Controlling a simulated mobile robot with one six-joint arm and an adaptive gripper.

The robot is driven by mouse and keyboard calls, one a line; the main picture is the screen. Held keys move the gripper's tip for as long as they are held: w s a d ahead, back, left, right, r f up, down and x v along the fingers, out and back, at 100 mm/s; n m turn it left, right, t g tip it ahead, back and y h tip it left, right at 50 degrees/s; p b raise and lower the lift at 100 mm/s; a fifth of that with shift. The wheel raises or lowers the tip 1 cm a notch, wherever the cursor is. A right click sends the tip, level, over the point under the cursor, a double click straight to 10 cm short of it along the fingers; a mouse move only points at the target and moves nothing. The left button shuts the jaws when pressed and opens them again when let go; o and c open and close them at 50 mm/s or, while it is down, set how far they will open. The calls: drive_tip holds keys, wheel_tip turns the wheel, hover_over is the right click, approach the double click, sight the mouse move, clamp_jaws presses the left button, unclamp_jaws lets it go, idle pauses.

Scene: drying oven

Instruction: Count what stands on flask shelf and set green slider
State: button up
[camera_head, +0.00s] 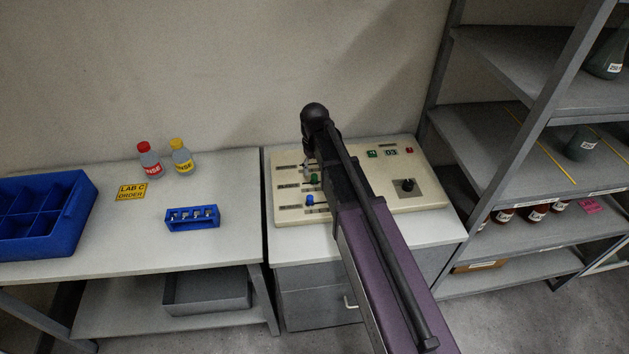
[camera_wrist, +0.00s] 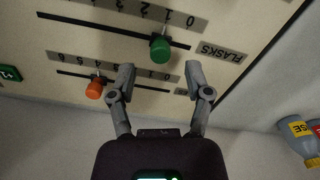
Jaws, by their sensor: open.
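The green slider (camera_wrist: 160,48) shows in the wrist view on the row labelled FLASKS, with its stem near the 1 mark; it also shows in the head view (camera_head: 314,178). My gripper (camera_wrist: 160,78) is open and empty above the panel, its fingertips on either side of the slider's line but apart from the knob. In the head view, one grey-green flask (camera_head: 582,145) stands on the middle shelf (camera_head: 480,122) between yellow lines. Another dark flask (camera_head: 607,55) stands on the upper shelf (camera_head: 510,60). The right ends of the shelves are cut off, and I cannot tell which is the flask shelf.
Brown bottles (camera_head: 536,212) stand on the lower shelf. The left bench holds rinse bottles (camera_head: 181,160), a blue rack (camera_head: 192,222) and a blue bin (camera_head: 75,220).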

sight(315, 175)
drive_tip(key=shift+f+b, duration=1.6)
drive_tip(key=shift+f, duration=0.3)
drive_tip(key=shift+c, duration=0.2)
clamp_jaws()
